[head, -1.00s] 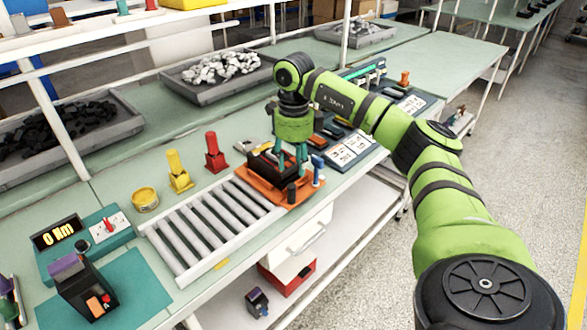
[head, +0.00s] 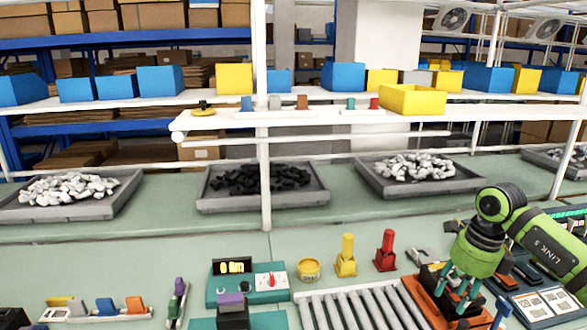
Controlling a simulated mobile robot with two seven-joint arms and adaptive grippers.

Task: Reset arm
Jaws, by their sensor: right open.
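My right gripper (head: 456,288) points down over an orange fixture (head: 421,299) at the lower right in the head view. Its teal fingers are open and sit around or just in front of a dark breaker-like block (head: 436,284) in the fixture. The fingers and palm hide part of the block, so I cannot tell whether they touch it. A small blue upright part (head: 502,310) stands at the fixture's right side. My left gripper is not in view.
A roller strip (head: 345,312) lies left of the fixture. A teal tester with a display (head: 222,282), a dark purple-topped block (head: 233,312), a yellow tin (head: 309,269), a yellow stamp (head: 346,258) and a red stamp (head: 386,252) stand nearby. Trays line the bench's back.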

